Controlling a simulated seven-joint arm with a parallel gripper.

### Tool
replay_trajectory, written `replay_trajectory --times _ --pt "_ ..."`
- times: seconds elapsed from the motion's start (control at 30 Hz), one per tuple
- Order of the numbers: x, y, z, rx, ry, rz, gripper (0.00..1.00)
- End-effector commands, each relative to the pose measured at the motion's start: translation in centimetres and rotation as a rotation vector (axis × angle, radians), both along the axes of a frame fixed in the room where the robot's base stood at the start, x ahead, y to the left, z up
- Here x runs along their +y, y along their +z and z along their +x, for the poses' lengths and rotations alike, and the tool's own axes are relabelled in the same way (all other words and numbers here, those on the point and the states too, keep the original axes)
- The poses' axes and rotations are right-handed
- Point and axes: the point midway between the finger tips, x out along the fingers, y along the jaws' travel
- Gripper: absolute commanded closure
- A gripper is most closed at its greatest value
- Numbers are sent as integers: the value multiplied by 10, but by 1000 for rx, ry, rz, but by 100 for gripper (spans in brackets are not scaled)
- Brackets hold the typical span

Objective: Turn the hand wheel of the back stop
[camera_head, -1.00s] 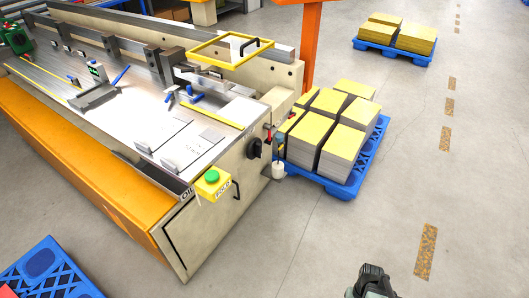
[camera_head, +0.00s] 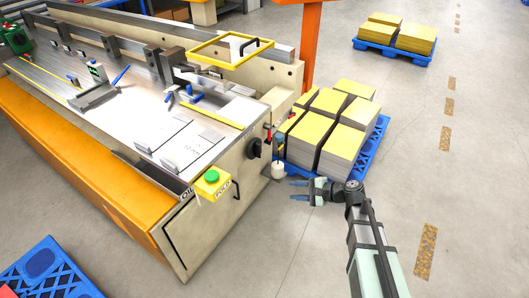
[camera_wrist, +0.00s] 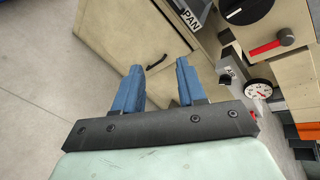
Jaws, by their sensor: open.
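A black round knob (camera_head: 254,148) sits on the cream end face of the machine (camera_head: 207,225). It also shows at the top right of the wrist view (camera_wrist: 245,8). A small white dial (camera_wrist: 258,92) with a dark part beside it is below it there. A white round part (camera_head: 278,171) shows low on the machine's end in the head view. I cannot tell which of these is the back stop's hand wheel. My gripper (camera_head: 291,190) is open and empty, right of the end face and apart from it. Its blue fingers also show in the wrist view (camera_wrist: 160,66).
A yellow box with a green button (camera_head: 211,179) sticks out at the machine's front corner. A blue pallet (camera_head: 362,180) with yellow-topped stacks stands just behind my gripper. A red lever (camera_wrist: 282,45) is near the black knob. Open floor lies to the right.

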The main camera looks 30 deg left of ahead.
Motion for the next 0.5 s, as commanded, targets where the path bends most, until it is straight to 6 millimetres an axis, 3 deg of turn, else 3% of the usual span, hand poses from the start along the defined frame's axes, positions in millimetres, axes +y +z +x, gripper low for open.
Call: replay_trajectory --times 0.1,0.3,0.5 --pt "14 26 13 200 -106 131 60" --pt "22 65 28 541 -232 304 60" --pt "23 79 33 789 -292 354 60"
